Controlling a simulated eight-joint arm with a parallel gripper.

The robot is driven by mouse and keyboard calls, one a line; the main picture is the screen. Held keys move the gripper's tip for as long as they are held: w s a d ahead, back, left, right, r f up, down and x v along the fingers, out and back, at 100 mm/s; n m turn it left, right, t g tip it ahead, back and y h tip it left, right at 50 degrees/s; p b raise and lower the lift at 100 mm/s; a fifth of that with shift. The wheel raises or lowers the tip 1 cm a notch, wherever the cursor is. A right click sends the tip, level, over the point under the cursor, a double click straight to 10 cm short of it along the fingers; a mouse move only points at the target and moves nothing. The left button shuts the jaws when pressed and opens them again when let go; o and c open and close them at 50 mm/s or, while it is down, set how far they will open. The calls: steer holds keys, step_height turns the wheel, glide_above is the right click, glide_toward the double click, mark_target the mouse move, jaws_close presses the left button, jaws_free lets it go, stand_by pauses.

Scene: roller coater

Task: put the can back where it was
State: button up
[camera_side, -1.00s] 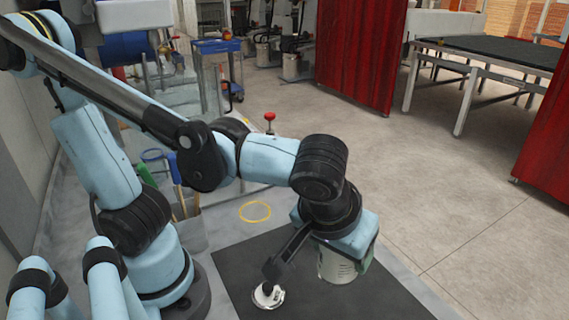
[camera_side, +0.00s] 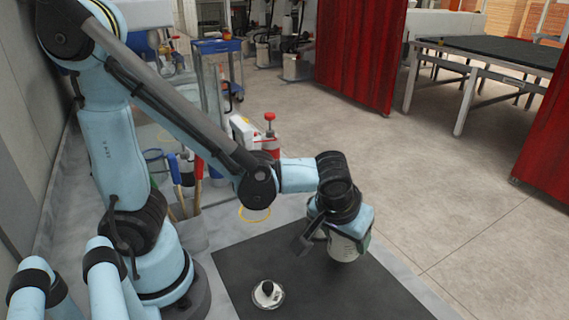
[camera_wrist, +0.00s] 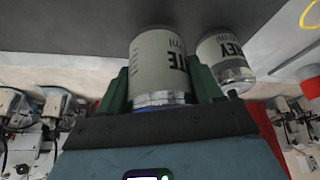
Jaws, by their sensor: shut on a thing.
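My gripper (camera_wrist: 165,85) is shut on a pale can (camera_wrist: 158,60) with dark lettering ending in "TE", between its green fingers. In the side view the held can (camera_side: 345,248) shows beneath my gripper at the back right of the dark mat (camera_side: 325,285). I cannot tell whether its base touches the mat.
A low white round thing with a dark knob (camera_side: 267,296) sits on the mat's front left. A yellow ring (camera_side: 250,217) is on the worktop behind, partly covered by my arm. A white and red device (camera_side: 243,131) stands further back. The mat's front right is clear.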

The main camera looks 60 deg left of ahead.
mark_target(343, 249)
steer(key=shift+f, duration=1.95)
steer(key=o, duration=1.3)
steer(key=shift+f, duration=0.15)
steer(key=v, duration=1.2)
steer(key=a+m+t, duration=0.1)
steer(key=a, duration=0.2)
steer(key=a+m+t+h, duration=0.1)
steer(key=a+m, duration=0.1)
steer(key=a, duration=0.1)
steer(key=a+r+m, duration=0.1)
steer(key=a, duration=0.3)
steer(key=shift+w+m+t+h, duration=0.3)
steer(key=shift+w+t+h, duration=0.1)
